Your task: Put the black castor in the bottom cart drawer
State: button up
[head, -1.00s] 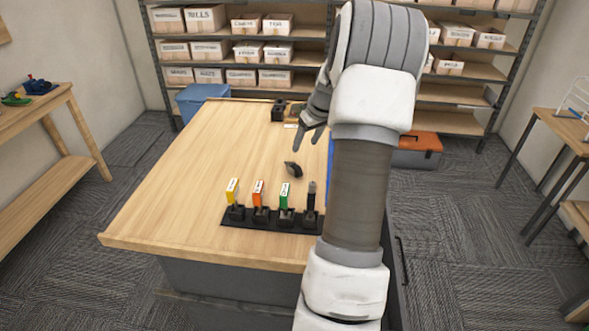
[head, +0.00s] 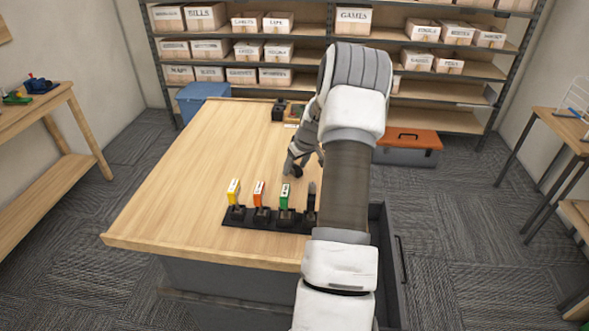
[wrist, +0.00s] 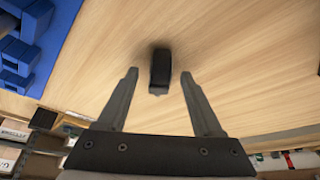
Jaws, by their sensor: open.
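The black castor (head: 297,171) lies on the wooden top of the cart (head: 200,165). In the wrist view the castor (wrist: 160,72) shows just between and slightly beyond the two fingertips. My gripper (head: 296,163) is open and low over the castor, which it partly covers in the head view; both fingers (wrist: 159,76) show in the wrist view with a gap on each side of the castor. A grey drawer (head: 388,262) stands pulled out on the cart's right side, partly behind my arm. I cannot tell which level it is.
A black rack (head: 262,220) with several coloured-tagged items stands near the front edge. A blue holder (wrist: 45,45) lies left of the castor in the wrist view, hidden by my arm in the head view. A dark block (head: 280,109) sits at the back.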

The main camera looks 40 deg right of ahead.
grip_shut()
dwell(0.3)
jog(key=shift+r, duration=0.15)
